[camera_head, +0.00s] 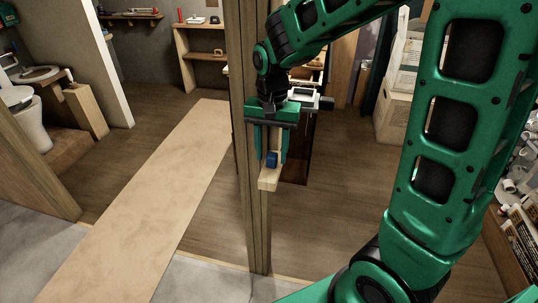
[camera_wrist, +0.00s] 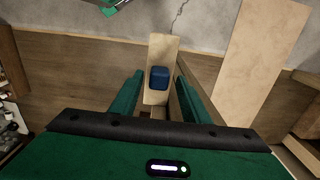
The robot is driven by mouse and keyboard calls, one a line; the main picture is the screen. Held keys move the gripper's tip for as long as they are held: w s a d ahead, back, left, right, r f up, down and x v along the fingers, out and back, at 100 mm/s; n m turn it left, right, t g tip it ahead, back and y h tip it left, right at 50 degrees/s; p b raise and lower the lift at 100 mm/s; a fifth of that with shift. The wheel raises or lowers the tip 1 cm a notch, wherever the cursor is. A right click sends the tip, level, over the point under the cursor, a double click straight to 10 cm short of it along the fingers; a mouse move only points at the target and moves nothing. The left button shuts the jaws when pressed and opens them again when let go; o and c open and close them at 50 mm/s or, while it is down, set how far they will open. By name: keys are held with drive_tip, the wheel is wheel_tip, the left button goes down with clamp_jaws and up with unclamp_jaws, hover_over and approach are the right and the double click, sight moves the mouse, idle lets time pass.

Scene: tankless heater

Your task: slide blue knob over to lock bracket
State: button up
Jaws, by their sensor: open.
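The blue knob (camera_head: 272,159) sits on a pale wooden bracket (camera_head: 269,182) that is against a wooden post (camera_head: 258,225). In the wrist view the blue knob (camera_wrist: 159,78) shows on the bracket (camera_wrist: 162,48), ahead of and between the finger lines. My gripper (camera_head: 271,158) is open, with its green fingers pointing down on either side of the bracket and knob. In the wrist view my gripper (camera_wrist: 157,84) has a finger to the left and one to the right, both apart from the knob. I cannot tell whether either finger touches the bracket.
The wooden post stands right beside my gripper. A long pale board (camera_head: 150,200) lies on the floor to the left. A toilet (camera_head: 30,118) is at the far left. Stacked boxes (camera_head: 400,85) and a cluttered shelf (camera_head: 520,215) are at the right. The floor beyond the post is open.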

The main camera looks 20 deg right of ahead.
sight(268, 173)
drive_tip(key=shift+f, duration=0.65)
clamp_jaws()
drive_tip(key=shift+s+a, duration=1.1)
drive_tip(key=shift+s, duration=0.25)
unclamp_jaws()
drive_tip(key=shift+a, duration=0.1)
drive_tip(key=shift+r, duration=0.15)
wheel_tip(268, 173, up, 10)
drive_tip(key=shift+r, duration=0.25)
